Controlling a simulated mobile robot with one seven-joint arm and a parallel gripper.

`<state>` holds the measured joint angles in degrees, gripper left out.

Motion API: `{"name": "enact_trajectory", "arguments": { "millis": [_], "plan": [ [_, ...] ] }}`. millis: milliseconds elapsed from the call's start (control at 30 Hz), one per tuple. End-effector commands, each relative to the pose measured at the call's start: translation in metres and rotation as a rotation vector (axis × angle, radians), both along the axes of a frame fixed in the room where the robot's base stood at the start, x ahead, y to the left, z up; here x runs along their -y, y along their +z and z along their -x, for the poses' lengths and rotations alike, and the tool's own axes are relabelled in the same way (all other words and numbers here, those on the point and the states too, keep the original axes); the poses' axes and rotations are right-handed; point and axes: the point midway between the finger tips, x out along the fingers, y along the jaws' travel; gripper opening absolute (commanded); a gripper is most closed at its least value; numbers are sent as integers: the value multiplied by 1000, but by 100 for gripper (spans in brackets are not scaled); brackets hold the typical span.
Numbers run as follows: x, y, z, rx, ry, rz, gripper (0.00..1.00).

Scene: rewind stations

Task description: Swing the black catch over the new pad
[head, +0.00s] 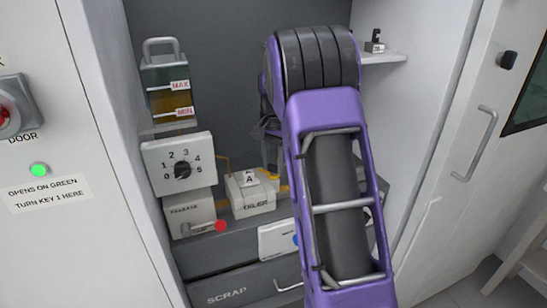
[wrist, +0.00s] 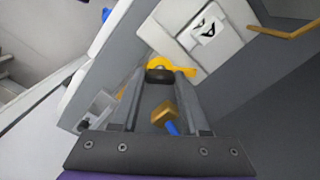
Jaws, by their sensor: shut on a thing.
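My gripper (wrist: 169,76) is shut on a small black piece, apparently the black catch (wrist: 160,76), at its fingertips. A yellow part (wrist: 170,64) lies just behind the black piece, by a pale box marked with a black letter. In the head view my gripper (head: 272,166) is partly hidden by my arm, beside the pale box labelled OILER (head: 250,205). A small orange part (head: 272,177) shows there. A tan block (wrist: 165,113) with a blue bit shows between the fingers in the wrist view. I cannot tell which part is the new pad.
A dial box (head: 200,150) and a RELEASE box (head: 188,214) with a red knob stand to the left. A canister (head: 168,90) marked MAX and MIN is above. A SCRAP drawer (head: 225,293) is below. A small shelf (head: 385,57) holds a black item. Cabinet walls close in both sides.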

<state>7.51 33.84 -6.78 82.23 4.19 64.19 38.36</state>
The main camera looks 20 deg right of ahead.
Motion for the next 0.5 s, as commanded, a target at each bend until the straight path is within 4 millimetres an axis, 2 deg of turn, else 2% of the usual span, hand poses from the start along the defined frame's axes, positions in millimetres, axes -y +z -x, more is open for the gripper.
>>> {"name": "enact_trajectory", "arguments": {
  "millis": [500],
  "plan": [
    [0, 2, 0, 0, 489, 0, 0]
  ]
}}
